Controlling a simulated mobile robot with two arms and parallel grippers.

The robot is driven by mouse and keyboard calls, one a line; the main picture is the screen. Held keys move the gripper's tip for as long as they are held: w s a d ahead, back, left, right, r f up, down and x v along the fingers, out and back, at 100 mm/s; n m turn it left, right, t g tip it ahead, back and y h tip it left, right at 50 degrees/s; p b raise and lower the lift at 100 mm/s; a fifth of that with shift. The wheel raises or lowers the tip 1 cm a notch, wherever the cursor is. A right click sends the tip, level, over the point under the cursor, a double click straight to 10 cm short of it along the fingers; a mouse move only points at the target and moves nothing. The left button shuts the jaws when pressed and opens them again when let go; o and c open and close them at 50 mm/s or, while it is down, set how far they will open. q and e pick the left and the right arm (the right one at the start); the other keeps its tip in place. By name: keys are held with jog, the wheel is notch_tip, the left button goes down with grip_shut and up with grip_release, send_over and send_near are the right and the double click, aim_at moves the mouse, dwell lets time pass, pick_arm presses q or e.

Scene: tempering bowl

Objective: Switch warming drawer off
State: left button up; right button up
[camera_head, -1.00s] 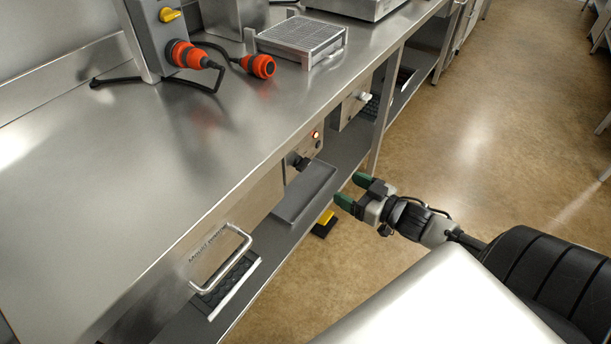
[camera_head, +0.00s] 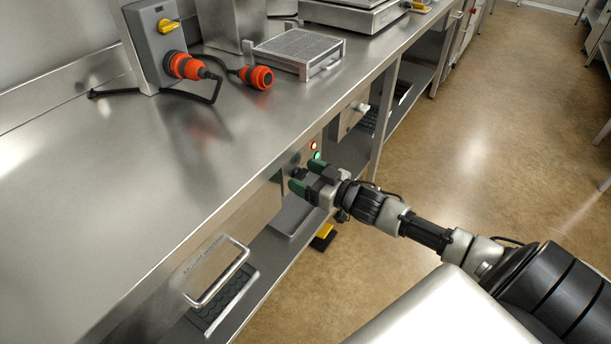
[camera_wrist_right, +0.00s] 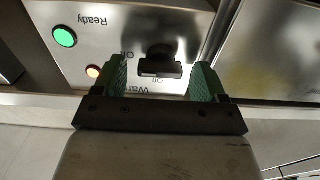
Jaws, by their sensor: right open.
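The warming drawer's handle (camera_head: 218,272) is on the front under the steel counter, with the drawer front shut behind it. In the right wrist view a black knob (camera_wrist_right: 160,62) sits on a steel panel with upside-down "Off", "Warm" and "Ready" lettering. A green lamp (camera_wrist_right: 64,36) and an orange lamp (camera_wrist_right: 93,71) glow beside it. My right gripper (camera_head: 304,174) is open at this panel. In the wrist view its green fingers (camera_wrist_right: 161,82) stand on either side of the knob, with gaps at both sides. My left gripper is out of view.
A steel counter (camera_head: 130,200) runs above the panel, its front edge close to my right gripper. A grey tray (camera_head: 292,214) lies below the gripper. Another panel with a light knob (camera_head: 361,107) is further back. The floor at right is clear.

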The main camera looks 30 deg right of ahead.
jog(key=shift+w, duration=0.1)
jog(key=c, duration=0.9)
